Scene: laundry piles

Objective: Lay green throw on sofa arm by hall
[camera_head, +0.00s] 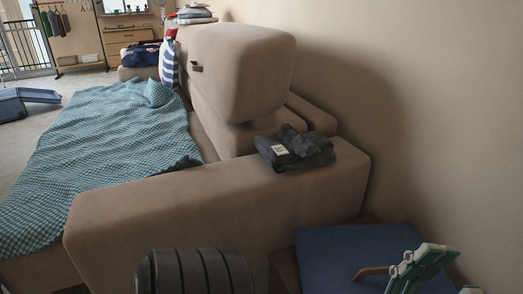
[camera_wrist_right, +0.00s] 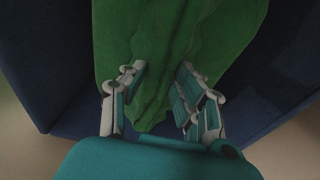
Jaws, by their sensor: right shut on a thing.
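The beige sofa runs away from me in the head view. Its near arm (camera_head: 190,205) crosses the middle of the picture, with a dark folded garment with a white tag (camera_head: 294,150) on its wall end. The green throw (camera_wrist_right: 215,35) fills the upper middle of the right wrist view and hangs in folds. My right gripper (camera_wrist_right: 158,95) is shut on the throw, with fingers on both sides of the bunched cloth. No green throw shows in the head view.
A teal checked blanket (camera_head: 105,150) covers the sofa seat. A dark ribbed object (camera_head: 195,272) stands before the near arm. A blue surface (camera_head: 340,255) lies at lower right by the wall. Striped cushion (camera_head: 169,63) and folded items (camera_head: 195,15) are at the far end.

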